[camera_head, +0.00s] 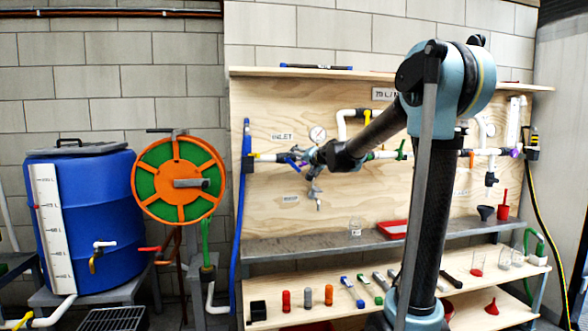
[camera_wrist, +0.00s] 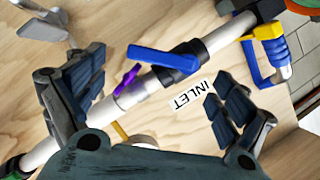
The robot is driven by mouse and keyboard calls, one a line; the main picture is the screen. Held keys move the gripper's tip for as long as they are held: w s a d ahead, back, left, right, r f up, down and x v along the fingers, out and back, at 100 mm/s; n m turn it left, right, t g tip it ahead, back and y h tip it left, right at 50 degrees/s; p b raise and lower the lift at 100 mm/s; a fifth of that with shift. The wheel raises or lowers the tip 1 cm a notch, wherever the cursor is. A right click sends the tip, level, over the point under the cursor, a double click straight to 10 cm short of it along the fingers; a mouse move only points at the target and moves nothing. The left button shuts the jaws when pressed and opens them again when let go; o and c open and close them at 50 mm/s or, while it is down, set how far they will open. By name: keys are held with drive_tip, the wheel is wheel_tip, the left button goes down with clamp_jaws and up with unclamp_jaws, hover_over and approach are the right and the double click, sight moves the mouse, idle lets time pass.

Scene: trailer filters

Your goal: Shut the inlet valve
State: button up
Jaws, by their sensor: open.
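The inlet valve (camera_wrist: 182,66) is a black body on a white pipe with a blue lever (camera_wrist: 158,56). In the wrist view the lever lies at an angle to the pipe. An INLET label (camera_wrist: 191,94) is on the plywood beside it. In the head view the blue lever (camera_head: 293,162) shows small at the panel's left, below the INLET label. My gripper (camera_wrist: 155,82) is open, with its fingers spread to either side of the pipe and nothing between them held. In the head view it (camera_head: 315,185) is near the panel, just right of the lever.
A small purple lever (camera_wrist: 126,78) sits on the same pipe near my left finger. A yellow and blue fitting (camera_wrist: 268,48) is at the upper right. A blue barrel (camera_head: 82,220) and hose reel (camera_head: 180,180) stand left. Tools lie on the shelf (camera_head: 450,272) below.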

sight(294, 164)
drive_tip(key=shift+x, duration=2.75)
drive_tip(key=c, duration=1.5)
drive_tip(key=shift+a, duration=0.1)
